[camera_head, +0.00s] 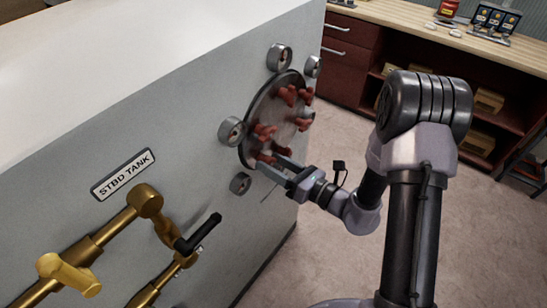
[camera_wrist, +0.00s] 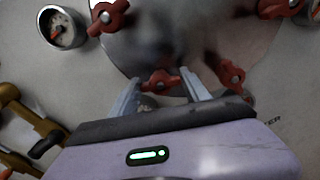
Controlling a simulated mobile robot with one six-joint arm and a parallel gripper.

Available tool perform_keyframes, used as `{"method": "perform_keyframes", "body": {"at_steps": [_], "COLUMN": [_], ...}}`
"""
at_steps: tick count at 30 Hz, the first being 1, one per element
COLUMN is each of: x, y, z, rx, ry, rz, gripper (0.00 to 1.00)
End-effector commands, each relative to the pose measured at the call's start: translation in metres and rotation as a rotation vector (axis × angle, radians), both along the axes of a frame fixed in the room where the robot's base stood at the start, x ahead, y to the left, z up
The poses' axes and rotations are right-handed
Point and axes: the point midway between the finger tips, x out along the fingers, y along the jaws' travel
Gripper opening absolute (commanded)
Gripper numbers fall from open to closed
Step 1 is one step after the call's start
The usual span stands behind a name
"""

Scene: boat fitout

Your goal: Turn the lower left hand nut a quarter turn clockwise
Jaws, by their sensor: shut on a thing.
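A round grey cover plate (camera_head: 262,108) with several red wing nuts is mounted on the grey wall panel. The lower left red nut (camera_wrist: 160,82) sits between my fingers in the wrist view; in the head view it is the low nut (camera_head: 266,157) at the plate's bottom edge. My gripper (camera_head: 271,163) is shut on this nut, reaching in from the lower right; the wrist view shows its fingers (camera_wrist: 160,77) on either side. The lower right nut (camera_wrist: 231,75) is just right of my right finger. Another nut (camera_wrist: 108,16) is at upper left.
Round gauges surround the plate, one (camera_head: 232,131) to its left and one (camera_head: 241,183) below left. A workbench (camera_head: 440,28) stands behind.

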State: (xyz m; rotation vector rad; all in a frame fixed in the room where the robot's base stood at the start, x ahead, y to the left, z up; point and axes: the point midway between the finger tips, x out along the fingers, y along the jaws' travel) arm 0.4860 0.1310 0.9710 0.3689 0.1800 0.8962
Motion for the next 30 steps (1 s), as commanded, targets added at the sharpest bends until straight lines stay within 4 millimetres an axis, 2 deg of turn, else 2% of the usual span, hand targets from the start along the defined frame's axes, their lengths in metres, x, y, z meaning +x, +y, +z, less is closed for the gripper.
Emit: {"method": "perform_keyframes", "body": {"at_steps": [30], "x": [0.0011], "y": [-0.0011], "z": [-0.0003], "rx": [0.576], "ry": [0.741], "rz": [0.0], "gripper": [0.14]}}
